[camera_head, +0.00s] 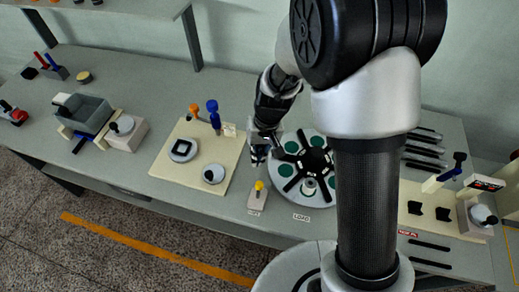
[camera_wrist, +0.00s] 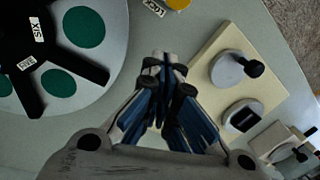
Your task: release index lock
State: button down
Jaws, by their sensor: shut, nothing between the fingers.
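The index lock is a small grey block with a yellow knob (camera_head: 259,186), standing at the front of the table with a label that seems to read LOCK. In the wrist view the knob (camera_wrist: 178,4) is cut off by the top edge, beside the label (camera_wrist: 153,8). A round grey index plate (camera_head: 318,200) with green discs and a black spider (camera_head: 305,163) lies right of my gripper in the head view. My gripper (camera_head: 258,158) is shut and empty, above the table behind the lock. Its fingertips (camera_wrist: 164,60) are apart from the knob.
A cream board (camera_head: 160,167) with round fixtures and upright orange and blue handles (camera_head: 213,109) lies left of my gripper. Further left stands a grey bin (camera_head: 90,113). Dark bars (camera_head: 425,153) and another cream board (camera_head: 410,219) lie on the right. My arm hides part of the plate.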

aim_at(259, 186)
jog(key=f, duration=0.2)
jog(key=f+b, duration=0.1)
jog(key=shift+s+a+f, duration=0.15)
jog(key=shift+a+f, duration=0.1)
jog(key=shift+f, duration=0.05)
jog(key=s, duration=0.1)
jog(key=s+r, duration=0.2)
jog(key=shift+s+d, duration=0.25)
jog(key=shift+w, duration=0.1)
